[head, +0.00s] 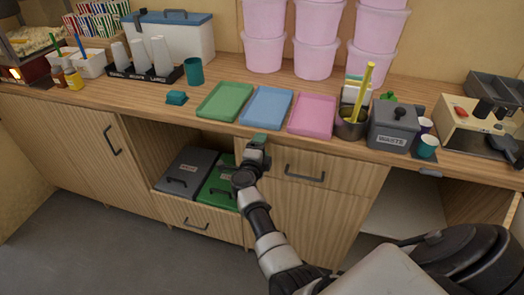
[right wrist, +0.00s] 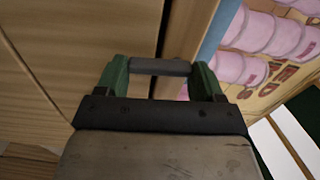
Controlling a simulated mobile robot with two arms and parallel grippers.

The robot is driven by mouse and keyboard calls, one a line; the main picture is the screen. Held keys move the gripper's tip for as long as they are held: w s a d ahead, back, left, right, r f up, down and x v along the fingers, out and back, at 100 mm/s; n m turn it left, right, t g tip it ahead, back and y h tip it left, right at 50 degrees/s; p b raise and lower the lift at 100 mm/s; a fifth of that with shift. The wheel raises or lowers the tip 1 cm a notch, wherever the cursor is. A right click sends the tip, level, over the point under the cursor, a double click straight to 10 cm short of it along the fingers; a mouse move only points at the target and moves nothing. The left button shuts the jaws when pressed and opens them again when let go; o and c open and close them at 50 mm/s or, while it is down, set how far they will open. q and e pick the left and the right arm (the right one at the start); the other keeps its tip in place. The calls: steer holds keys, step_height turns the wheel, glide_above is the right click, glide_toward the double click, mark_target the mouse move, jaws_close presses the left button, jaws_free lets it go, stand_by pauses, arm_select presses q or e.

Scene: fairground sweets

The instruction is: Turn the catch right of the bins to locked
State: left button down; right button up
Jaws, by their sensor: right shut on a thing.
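My right gripper (head: 259,138) is at the cabinet front, just under the counter edge and right of the bins. In the right wrist view its green fingers (right wrist: 160,75) are shut on a short grey bar, which looks like the catch (right wrist: 160,67). The bar lies crosswise between the fingertips, by a dark gap in the wood. In the head view the gripper hides the catch, and I cannot tell its setting. A dark grey bin (head: 180,160) and a green bin (head: 212,190) sit in the low open compartment to the left. My left gripper is out of view.
A drawer with a dark handle (head: 305,177) is right of the gripper. Above on the counter are a green tray (head: 226,100), a blue tray (head: 267,106), a pink tray (head: 312,114) and a grey waste box (head: 394,126). An open cupboard (head: 400,205) is at right.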

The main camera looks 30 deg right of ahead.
steer(key=shift+a+f+m, duration=0.1)
steer(key=shift+f+m, duration=0.05)
steer(key=shift+m, duration=0.35)
steer(key=o, duration=0.9)
steer(key=shift+o, duration=0.2)
